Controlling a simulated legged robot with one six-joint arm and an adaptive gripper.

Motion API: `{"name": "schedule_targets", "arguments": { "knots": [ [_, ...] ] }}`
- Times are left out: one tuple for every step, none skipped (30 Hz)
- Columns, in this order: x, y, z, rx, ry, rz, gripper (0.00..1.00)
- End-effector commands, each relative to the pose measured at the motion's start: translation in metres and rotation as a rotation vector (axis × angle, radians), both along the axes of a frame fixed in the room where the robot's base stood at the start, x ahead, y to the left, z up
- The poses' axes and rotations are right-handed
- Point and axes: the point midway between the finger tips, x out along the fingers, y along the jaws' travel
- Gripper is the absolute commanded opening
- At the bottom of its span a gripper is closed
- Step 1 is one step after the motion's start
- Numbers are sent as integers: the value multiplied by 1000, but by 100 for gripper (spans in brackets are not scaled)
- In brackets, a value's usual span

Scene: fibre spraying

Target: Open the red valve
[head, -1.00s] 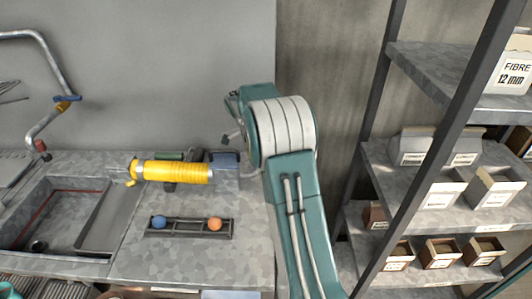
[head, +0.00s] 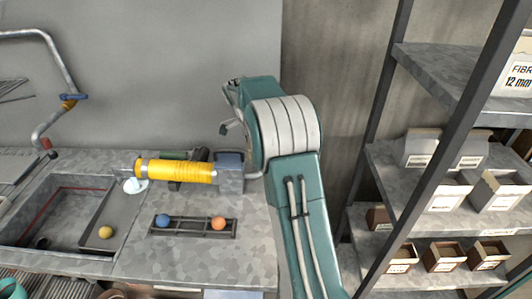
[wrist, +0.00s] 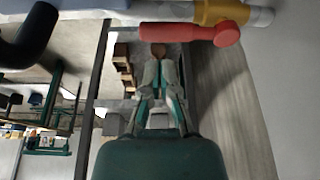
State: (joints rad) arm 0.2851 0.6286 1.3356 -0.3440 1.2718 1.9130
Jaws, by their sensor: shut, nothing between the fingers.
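The red valve handle (wrist: 190,33) is a rounded red bar at the top of the wrist view, lying roughly level beside a yellow fitting (wrist: 222,11) on a grey pipe. My gripper (wrist: 159,64) points up towards it in the picture, with its fingers together and empty. The tips appear just below the red bar; I cannot tell whether they touch it. The red handle is not clearly identifiable in the head view.
A yellow ribbed cylinder (head: 175,171) lies on the grey counter (head: 190,262). A rack (head: 192,227) holds a blue and an orange ball. A yellow ball (head: 105,232) lies by the sink. A shelf with boxes (head: 445,195) stands at the right.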

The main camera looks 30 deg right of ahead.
Motion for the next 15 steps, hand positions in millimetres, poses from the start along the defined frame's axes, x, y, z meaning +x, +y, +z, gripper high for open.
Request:
{"name": "schedule_targets", "arguments": {
  "knots": [
    [3, 4, 12, -1, -5, 2, 0],
    [4, 6, 18, -1, -3, 2, 0],
    [6, 8, 26, 0, -4, 2, 0],
    [7, 10, 32, 0, -4, 2, 0],
    [8, 12, 37, 0, -4, 1, 0],
    [9, 14, 44, 0, -3, 1, 0],
    [9, 15, 49, 1, -3, 0, 0],
    [11, 17, 54, 1, -3, 0, 0],
    [11, 18, 59, 0, -2, -1, 0],
    [12, 20, 63, 0, -2, -1, 0],
    [13, 21, 66, 0, -1, 0, 0],
    [13, 22, 69, 0, 0, 0, 0],
    [13, 22, 71, 0, 1, 0, 0],
    [14, 23, 73, 0, 0, 0, 0],
    [14, 23, 74, 0, 1, 0, 0]
  ]
}}
